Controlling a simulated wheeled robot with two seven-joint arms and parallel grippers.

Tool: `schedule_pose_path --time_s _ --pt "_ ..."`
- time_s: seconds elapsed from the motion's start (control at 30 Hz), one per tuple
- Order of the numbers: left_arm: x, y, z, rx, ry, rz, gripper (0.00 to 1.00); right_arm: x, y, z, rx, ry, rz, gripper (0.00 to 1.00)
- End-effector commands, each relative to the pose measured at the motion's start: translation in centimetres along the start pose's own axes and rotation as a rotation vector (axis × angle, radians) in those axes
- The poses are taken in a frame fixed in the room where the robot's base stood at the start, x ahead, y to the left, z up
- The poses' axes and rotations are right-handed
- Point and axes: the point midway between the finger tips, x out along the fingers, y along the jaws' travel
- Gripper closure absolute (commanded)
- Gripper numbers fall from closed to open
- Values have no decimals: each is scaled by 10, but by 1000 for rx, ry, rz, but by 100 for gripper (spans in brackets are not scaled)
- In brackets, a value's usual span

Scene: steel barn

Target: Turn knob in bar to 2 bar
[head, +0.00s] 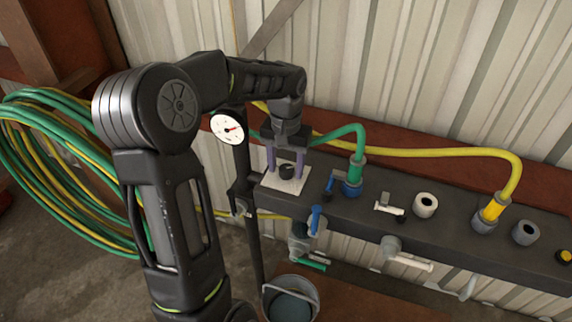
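The black knob (287,172) sits on a white square plate (271,182) at the left end of a dark manifold bar. My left gripper (285,165) comes down from above over the knob, its two purple fingers on either side of it. The fingers stand apart, with a visible gap to the knob, so the gripper looks open. A round white gauge (227,129) with a red needle is to the left of the gripper; its scale is too small to read. My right gripper is out of view.
The dark manifold bar (460,236) carries several valves and fittings. A green hose (339,133) and a yellow hose (430,153) run from it close to the gripper. Coiled hoses (70,152) hang at left. A bucket (291,301) stands below.

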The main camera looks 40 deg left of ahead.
Motion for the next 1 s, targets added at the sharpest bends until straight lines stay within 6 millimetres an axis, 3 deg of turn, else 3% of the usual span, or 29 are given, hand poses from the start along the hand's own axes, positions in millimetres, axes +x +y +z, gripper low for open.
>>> schedule_pose_path --time_s 0.63,1.0 --pt "0 0 0 0 0 0 100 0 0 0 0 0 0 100" --pt "0 0 0 -24 0 0 100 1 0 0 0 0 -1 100"
